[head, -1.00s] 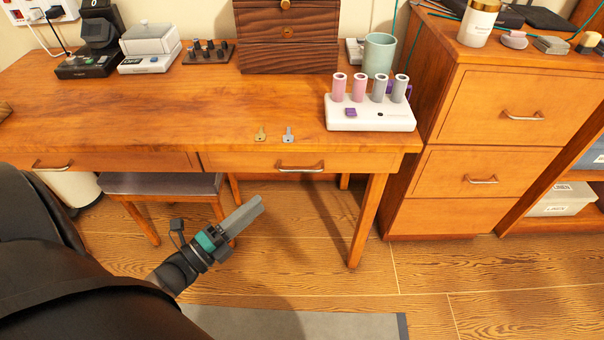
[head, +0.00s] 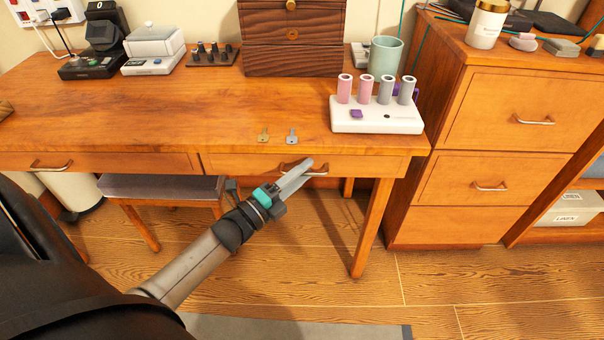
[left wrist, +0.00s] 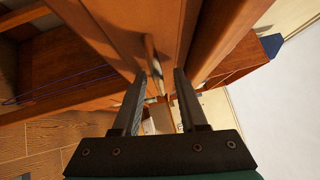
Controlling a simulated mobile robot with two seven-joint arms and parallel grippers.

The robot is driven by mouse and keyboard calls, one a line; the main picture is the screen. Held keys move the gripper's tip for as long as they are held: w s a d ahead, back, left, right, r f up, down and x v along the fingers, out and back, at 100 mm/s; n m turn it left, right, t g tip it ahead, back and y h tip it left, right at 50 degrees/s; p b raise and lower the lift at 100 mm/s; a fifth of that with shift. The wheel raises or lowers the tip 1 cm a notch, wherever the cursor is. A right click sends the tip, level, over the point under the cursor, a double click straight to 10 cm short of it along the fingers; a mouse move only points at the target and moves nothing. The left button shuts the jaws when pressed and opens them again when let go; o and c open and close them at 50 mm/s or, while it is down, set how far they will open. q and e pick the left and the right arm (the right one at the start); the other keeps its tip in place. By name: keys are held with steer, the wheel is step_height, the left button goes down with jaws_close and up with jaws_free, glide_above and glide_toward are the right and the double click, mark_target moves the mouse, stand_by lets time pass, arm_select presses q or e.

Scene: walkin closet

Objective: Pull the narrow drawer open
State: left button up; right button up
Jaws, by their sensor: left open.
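The wooden desk has two front drawers side by side, both closed. The right drawer (head: 235,164) has a curved metal handle (head: 318,173), and the left drawer (head: 120,161) has a similar handle (head: 50,165). My left gripper (head: 306,168) is open with its fingertips at the right drawer's handle, partly covering it in the head view. In the left wrist view the handle (left wrist: 152,62) shows between and just ahead of the spread fingers (left wrist: 158,82). I cannot tell whether they touch it. My right gripper is not in view.
On the desk, two small keys (head: 292,135) lie above the right drawer, near a white stand (head: 375,122) with pink and grey cylinders. A stool (head: 165,187) is tucked underneath. A drawer cabinet (head: 470,150) stands at the right.

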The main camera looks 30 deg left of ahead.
arm_select(q)
steer(key=shift+c, duration=0.4)
jaws_close()
stand_by(0.9)
